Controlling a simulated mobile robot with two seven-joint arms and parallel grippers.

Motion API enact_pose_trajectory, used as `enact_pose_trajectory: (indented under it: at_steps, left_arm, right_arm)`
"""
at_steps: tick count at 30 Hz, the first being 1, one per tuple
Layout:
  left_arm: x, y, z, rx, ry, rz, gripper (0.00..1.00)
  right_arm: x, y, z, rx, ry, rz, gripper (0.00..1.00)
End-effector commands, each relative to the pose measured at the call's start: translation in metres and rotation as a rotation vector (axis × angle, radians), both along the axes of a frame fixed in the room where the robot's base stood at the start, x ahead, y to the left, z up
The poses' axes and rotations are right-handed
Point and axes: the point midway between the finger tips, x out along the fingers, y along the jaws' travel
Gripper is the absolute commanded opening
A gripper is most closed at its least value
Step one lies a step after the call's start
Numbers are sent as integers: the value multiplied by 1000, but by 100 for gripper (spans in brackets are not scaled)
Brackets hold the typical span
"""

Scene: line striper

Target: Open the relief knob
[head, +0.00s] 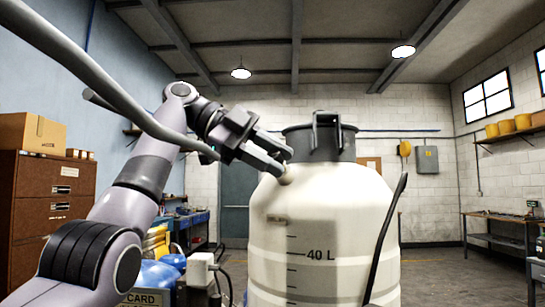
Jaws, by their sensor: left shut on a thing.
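A large off-white tank (320,225) with a scale marked 40 L stands upright in front of me. A dark grey cap (320,143) with an upright handle sits on its top. The small pale relief knob (287,178) is on the tank's upper left shoulder, partly hidden by my fingers. My left gripper (281,160) reaches in from the left and is shut on the knob, just left of the cap. How far the knob is turned cannot be told. My right gripper is not in view.
Brown drawers (50,210) with a cardboard box (32,133) on top stand at the left. A workbench (500,228) stands along the right wall. The floor right of the tank is clear.

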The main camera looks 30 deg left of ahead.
Motion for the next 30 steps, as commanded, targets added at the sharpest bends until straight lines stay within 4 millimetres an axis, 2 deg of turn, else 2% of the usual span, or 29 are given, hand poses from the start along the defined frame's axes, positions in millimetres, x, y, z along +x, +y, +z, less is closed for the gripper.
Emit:
enact_pose_trajectory:
  at_steps: [26, 27, 28, 30]
  left_arm:
    - [0, 0, 1, 52, -10, -46, 2]
    - [0, 0, 1, 52, -10, -46, 43]
    - [0, 0, 1, 52, -10, -46, 52]
    - [0, 0, 0, 52, -10, -46, 55]
  right_arm:
    - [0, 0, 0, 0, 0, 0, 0]
    - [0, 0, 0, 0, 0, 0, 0]
    - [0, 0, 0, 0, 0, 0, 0]
    - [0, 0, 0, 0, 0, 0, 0]
